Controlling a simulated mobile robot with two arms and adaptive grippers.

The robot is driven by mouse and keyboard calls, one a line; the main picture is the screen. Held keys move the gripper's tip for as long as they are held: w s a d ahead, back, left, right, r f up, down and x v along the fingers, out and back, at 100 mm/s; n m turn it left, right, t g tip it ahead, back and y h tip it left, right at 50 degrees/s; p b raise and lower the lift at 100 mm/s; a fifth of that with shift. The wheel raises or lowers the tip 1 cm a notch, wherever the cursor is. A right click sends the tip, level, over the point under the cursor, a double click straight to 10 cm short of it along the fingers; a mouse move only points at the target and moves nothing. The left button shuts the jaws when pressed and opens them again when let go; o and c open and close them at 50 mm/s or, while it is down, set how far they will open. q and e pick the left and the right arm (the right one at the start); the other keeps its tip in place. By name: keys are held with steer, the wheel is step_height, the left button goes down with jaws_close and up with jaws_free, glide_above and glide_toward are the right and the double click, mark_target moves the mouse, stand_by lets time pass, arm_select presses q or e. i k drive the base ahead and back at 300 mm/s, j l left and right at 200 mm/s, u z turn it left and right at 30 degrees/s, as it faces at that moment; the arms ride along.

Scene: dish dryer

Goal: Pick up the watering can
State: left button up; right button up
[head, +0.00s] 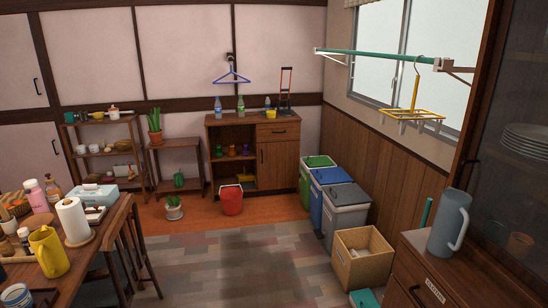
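Neither of my grippers shows in the head view. I cannot tell for sure which thing is the watering can. A yellow jug-like vessel (49,252) stands upright near the edge of the dark wooden table (85,262) at the lower left. A grey-blue pitcher (449,222) with a side handle stands upright on the brown cabinet (410,262) at the right. A red bucket-like container (231,199) stands on the floor in front of the back cabinet (278,165). A small green object (179,179) sits on the low plant shelf (181,143).
Several bins, with a grey one (346,197) nearest, line the right wall beside a cardboard box (362,256). A hanging rod (378,54) holds a yellow drying rack (412,114). A potted plant (174,209) stands on the floor. The middle floor is clear.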

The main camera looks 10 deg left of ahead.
mark_target(179, 178)
steer(key=i+j+u, duration=0.25)
steer(key=i+u, duration=0.15)
steer(key=i, duration=0.65)
steer(key=i+l+u, duration=0.1)
steer(key=i+u, duration=0.3)
steer(key=i, duration=0.7)
steer(key=i+j+u, duration=0.2)
steer(key=i, duration=0.85)
steer(key=i+l+u, duration=0.25)
steer(key=i, duration=0.8)
steer(key=i+j, duration=0.3)
steer(key=i+u, duration=0.05)
steer(key=i, duration=0.05)
